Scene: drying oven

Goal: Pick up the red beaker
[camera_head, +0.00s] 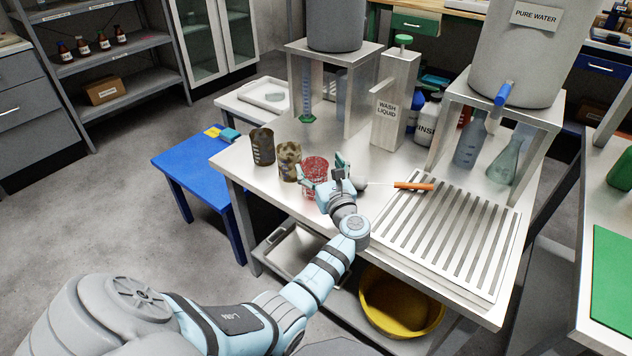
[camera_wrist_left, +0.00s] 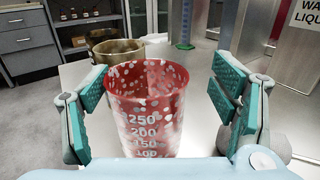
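The red beaker (camera_head: 314,170) stands upright on the metal table, red with white speckles. In the left wrist view the red beaker (camera_wrist_left: 146,108) fills the middle, with its volume marks facing me. My left gripper (camera_head: 324,178) is at the beaker. In the wrist view its two teal-padded fingers (camera_wrist_left: 160,100) are spread wide, one on each side. The beaker is nearer the left finger, and a clear gap shows on the right. The beaker's base is hidden by the gripper body. My right gripper is not in view.
A brown speckled beaker (camera_head: 289,162) and a dark beaker (camera_head: 262,147) stand left of the red one. An orange-handled brush (camera_head: 414,186) and a slatted drain rack (camera_head: 448,236) lie to the right. A wash liquid dispenser (camera_head: 394,105) stands behind.

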